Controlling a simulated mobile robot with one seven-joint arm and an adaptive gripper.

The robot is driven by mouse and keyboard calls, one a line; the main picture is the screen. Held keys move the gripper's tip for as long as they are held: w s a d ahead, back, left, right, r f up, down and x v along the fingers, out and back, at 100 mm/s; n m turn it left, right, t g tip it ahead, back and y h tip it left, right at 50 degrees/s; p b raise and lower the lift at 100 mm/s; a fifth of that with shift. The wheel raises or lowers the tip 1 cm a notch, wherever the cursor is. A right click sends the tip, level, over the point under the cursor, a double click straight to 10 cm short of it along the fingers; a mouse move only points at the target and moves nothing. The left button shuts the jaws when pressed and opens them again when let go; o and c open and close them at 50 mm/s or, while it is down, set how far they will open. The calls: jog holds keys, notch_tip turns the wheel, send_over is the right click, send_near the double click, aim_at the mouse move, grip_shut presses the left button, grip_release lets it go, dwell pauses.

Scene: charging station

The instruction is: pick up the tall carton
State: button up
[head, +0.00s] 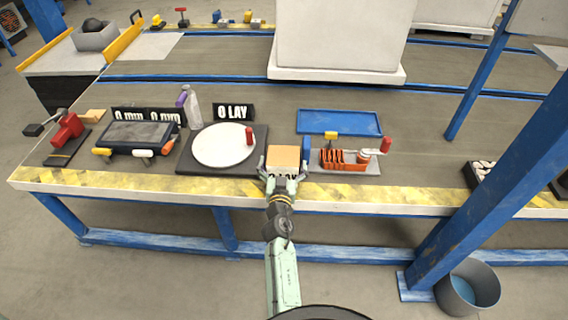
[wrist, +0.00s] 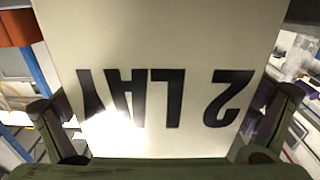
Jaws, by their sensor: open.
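The tall carton (head: 284,156) stands near the front edge of the table, with a tan top and a pale front marked "2 LAY". In the wrist view the carton (wrist: 160,45) fills most of the picture, its lettering upside down. My gripper (head: 282,171) is at the carton's front side, open, with one finger to its left and one to its right. The fingers also show at both sides in the wrist view (wrist: 165,118). I cannot tell whether either finger touches the carton. The gripper hides its lower front.
A round white plate (head: 222,147) on a dark board is close on the left. An orange rack (head: 337,158) on a grey base is close on the right. A blue tray (head: 340,122) lies behind. A blue post (head: 480,165) rises at the right.

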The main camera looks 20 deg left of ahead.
jog(key=shift+r, duration=0.1)
jog(key=c, duration=1.4)
